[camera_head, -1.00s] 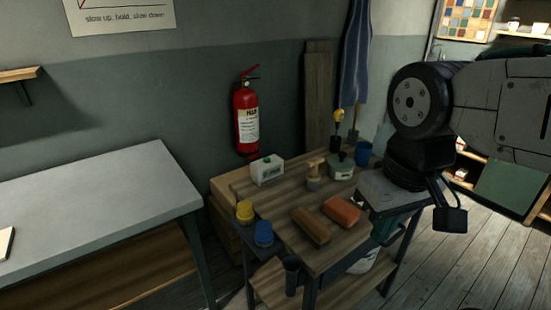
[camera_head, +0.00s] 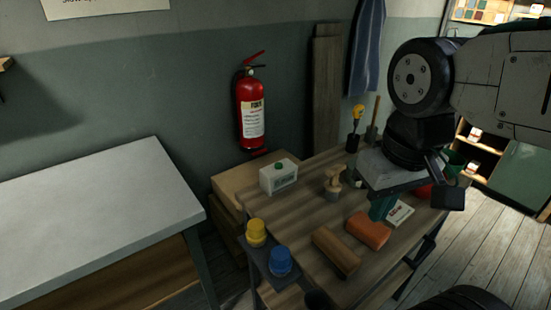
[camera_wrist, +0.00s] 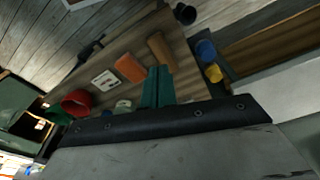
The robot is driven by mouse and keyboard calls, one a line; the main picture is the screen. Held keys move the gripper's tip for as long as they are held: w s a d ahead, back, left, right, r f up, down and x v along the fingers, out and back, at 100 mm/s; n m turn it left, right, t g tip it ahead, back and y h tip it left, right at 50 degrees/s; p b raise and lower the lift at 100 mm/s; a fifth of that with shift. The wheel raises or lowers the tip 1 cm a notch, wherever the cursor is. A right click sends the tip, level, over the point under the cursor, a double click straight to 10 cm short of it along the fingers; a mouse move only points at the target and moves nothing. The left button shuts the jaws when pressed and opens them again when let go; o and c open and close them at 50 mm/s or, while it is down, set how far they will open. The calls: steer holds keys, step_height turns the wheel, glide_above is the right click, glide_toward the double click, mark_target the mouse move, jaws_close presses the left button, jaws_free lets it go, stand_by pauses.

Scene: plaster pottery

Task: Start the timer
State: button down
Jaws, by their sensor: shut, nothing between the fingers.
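The timer appears to be the small white box with a green button on top (camera_head: 279,177), standing upright at the back left of the wooden bench (camera_head: 300,221). My gripper (camera_head: 380,213) is over the right part of the bench, to the right of the box and clearly apart from it. Its teal fingers also show in the wrist view (camera_wrist: 159,72), close together and pointing toward the bench, with nothing between them. I cannot make out the white box in the wrist view; the gripper body covers much of that picture.
Yellow (camera_head: 256,232) and blue (camera_head: 280,261) jars sit at the bench's left edge. A red bowl (camera_wrist: 76,103) is beside a white card (camera_wrist: 105,80).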

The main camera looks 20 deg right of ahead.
steer(key=m+t+y, duration=0.5)
steer(key=m+t, duration=0.2)
steer(key=m, duration=1.4)
glide_above(282, 166)
step_height(282, 166, down, 4)
steer(key=shift+f, duration=0.15)
steer(key=shift+f, duration=4.4)
steer(key=shift+f, duration=0.1)
steer(key=shift+f, duration=0.3)
